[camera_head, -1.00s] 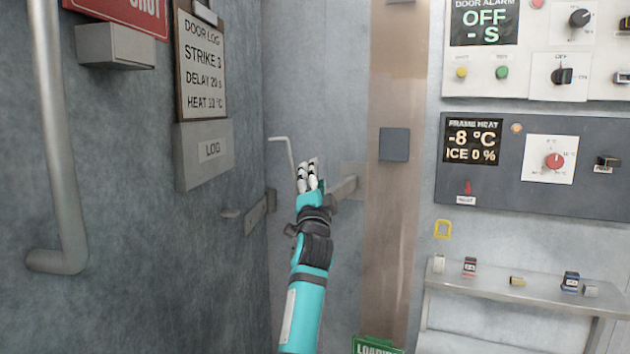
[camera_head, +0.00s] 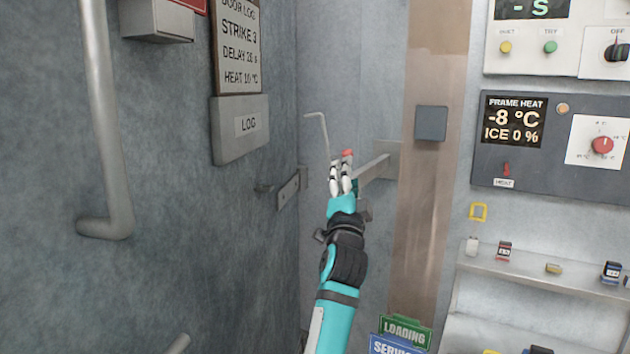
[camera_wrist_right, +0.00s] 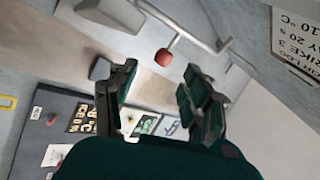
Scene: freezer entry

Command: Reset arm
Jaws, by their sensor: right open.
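My right arm is teal and black and reaches up in the head view. My right gripper (camera_head: 341,178) is near the metal latch bar (camera_head: 372,168) on the wall beside the door. In the right wrist view the right gripper (camera_wrist_right: 157,88) is open, with nothing between its fingers. A red knob (camera_wrist_right: 164,57) on a metal lever (camera_wrist_right: 176,38) shows beyond the fingertips, apart from them. The knob (camera_head: 347,153) also shows just above the fingertips in the head view. My left gripper is not in view.
A grey door with a vertical handle (camera_head: 107,160) and a log box (camera_head: 239,131) stands at the left. At the right are the frame heat panel (camera_head: 553,147) and a shelf (camera_head: 540,272) with small items. Green and blue signs (camera_head: 404,332) stand at the bottom.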

